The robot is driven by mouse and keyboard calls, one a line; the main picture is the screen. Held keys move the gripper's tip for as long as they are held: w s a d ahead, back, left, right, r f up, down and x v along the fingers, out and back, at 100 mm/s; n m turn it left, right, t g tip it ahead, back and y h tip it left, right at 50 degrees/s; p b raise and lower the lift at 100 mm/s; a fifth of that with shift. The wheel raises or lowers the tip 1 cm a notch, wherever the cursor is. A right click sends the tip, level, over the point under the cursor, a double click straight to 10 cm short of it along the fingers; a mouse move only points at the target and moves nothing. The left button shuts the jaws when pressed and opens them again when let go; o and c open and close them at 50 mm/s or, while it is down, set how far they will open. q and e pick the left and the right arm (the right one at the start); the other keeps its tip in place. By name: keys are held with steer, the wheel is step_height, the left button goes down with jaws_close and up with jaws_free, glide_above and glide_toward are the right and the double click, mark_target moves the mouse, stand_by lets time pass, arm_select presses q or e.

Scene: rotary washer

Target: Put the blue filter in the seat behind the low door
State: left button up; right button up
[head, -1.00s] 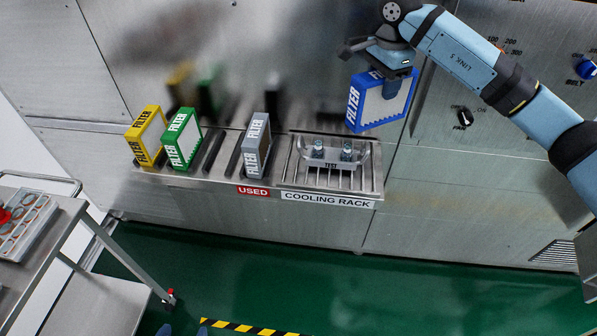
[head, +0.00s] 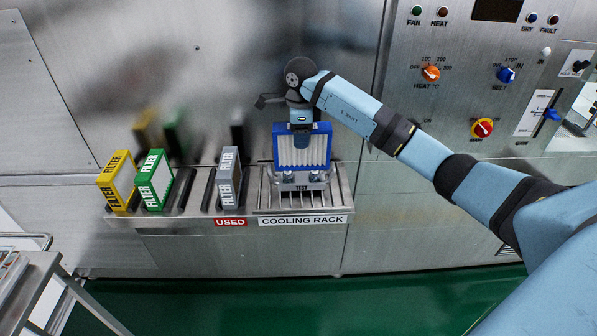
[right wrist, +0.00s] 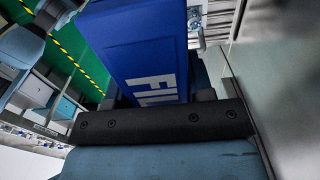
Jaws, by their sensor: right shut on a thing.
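The blue filter (head: 302,148) has a blue frame around white pleats. I cannot tell whether the filter touches the rack. The low door and the seat behind it cannot be made out in these views. My left gripper is not in view.
A control panel (head: 460,120) with knobs is at right. A cart (head: 30,290) stands at lower left.

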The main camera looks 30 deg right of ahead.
step_height(320, 180, down, 12)
steer(key=p, duration=0.1)
steer(key=shift+f+p, duration=0.25)
steer(key=shift+p, duration=0.15)
steer(key=shift+f, duration=0.2)
steer(key=o, duration=1)
steer(key=shift+o, duration=0.2)
steer(key=shift+r, duration=0.1)
